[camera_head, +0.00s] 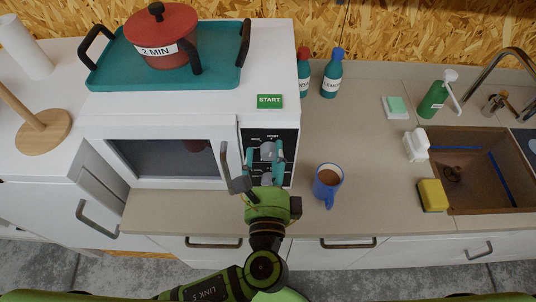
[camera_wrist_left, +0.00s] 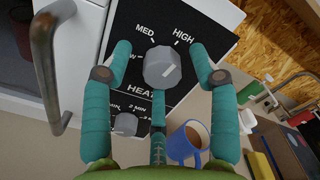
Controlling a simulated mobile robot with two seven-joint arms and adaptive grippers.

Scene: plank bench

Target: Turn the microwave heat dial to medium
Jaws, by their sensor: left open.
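The white microwave (camera_head: 165,115) stands at the left of the counter, with a black control panel (camera_head: 257,137) on its right front. The grey heat dial (camera_wrist_left: 161,67) sits on this panel, with MED up-left of it and HIGH up-right; the LOW label is partly hidden. I cannot tell where the dial points. My left gripper (camera_head: 266,152) is in front of the panel, its teal fingers open on either side of the heat dial, with gaps visible in the wrist view. A second grey dial (camera_wrist_left: 125,124), with minute labels, is below. My right gripper is not in view.
The microwave's door handle (camera_wrist_left: 46,70) stands out left of the fingers. A blue mug (camera_head: 327,183) of brown drink stands to the right on the counter. A red pot (camera_head: 162,28) marked 2 MIN sits on a teal tray (camera_head: 108,72) atop the microwave.

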